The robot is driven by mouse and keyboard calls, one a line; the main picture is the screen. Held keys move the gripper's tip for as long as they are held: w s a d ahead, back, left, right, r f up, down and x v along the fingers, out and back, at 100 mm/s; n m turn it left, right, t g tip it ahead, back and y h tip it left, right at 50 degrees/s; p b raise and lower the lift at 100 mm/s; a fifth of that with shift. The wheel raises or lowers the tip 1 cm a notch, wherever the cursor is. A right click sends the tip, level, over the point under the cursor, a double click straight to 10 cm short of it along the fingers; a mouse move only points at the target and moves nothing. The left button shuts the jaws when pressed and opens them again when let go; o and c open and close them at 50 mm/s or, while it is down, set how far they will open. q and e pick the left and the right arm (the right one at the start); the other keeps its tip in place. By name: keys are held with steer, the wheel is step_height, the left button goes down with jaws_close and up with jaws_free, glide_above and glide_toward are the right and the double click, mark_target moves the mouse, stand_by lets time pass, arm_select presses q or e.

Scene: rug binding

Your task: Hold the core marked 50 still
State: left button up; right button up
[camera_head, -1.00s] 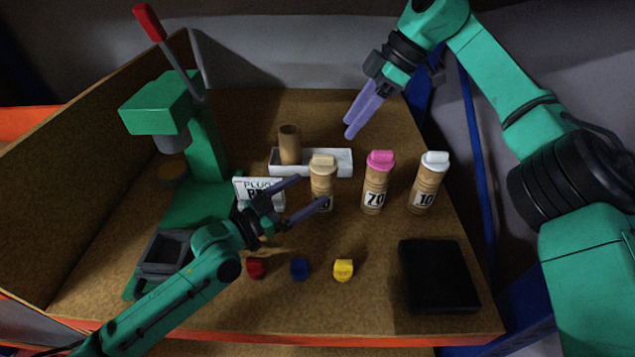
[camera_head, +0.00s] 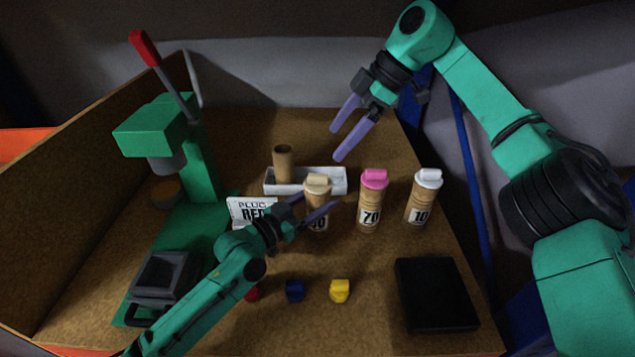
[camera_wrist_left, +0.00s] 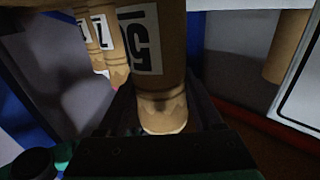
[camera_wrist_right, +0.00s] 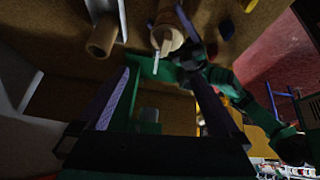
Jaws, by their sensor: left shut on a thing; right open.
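The core marked 50 (camera_head: 317,188) stands upright, a brown tube with a tan cap, left of the cores marked 70 (camera_head: 371,205) and 10 (camera_head: 422,201). My right gripper (camera_head: 337,144) is open and empty, above and behind the core. The right wrist view shows the tan-capped core (camera_wrist_right: 165,38) from above, beyond the fingers.
A white tray (camera_head: 330,183) with an open brown tube (camera_head: 283,163) lies behind the cores. A card reading PLUG RED (camera_head: 246,209) and a green press (camera_head: 155,130) stand left. Red, blue (camera_head: 295,290) and yellow (camera_head: 339,290) plugs lie in front; a black pad (camera_head: 436,293) is front right.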

steer(key=w+a+r+n+t+y, duration=0.1)
steer(key=a+r+n+t+y, duration=0.1)
steer(key=a+r+n+y, duration=0.5)
steer(key=w+a+r+n+t+y, duration=0.1)
steer(key=a+r+t+y, duration=0.1)
steer(key=a+r, duration=0.6)
steer(key=w+d+r+m+t, duration=0.1)
steer(key=w+d+r+t, duration=0.15)
steer(key=r+t, duration=0.5)
steer(key=w+d+r+m+t, duration=0.1)
steer(key=w+d+r+t, duration=0.3)
steer(key=r, duration=0.6)
steer(key=n+g+h, duration=1.1)
steer(key=g+h, duration=0.1)
steer(key=h, duration=0.4)
glide_toward(318, 176)
steer(key=shift+t, duration=0.35)
steer(key=x, duration=0.9)
steer(key=shift+s+f, duration=0.2)
steer(key=shift+s, duration=0.05)
steer(key=c, duration=1.3)
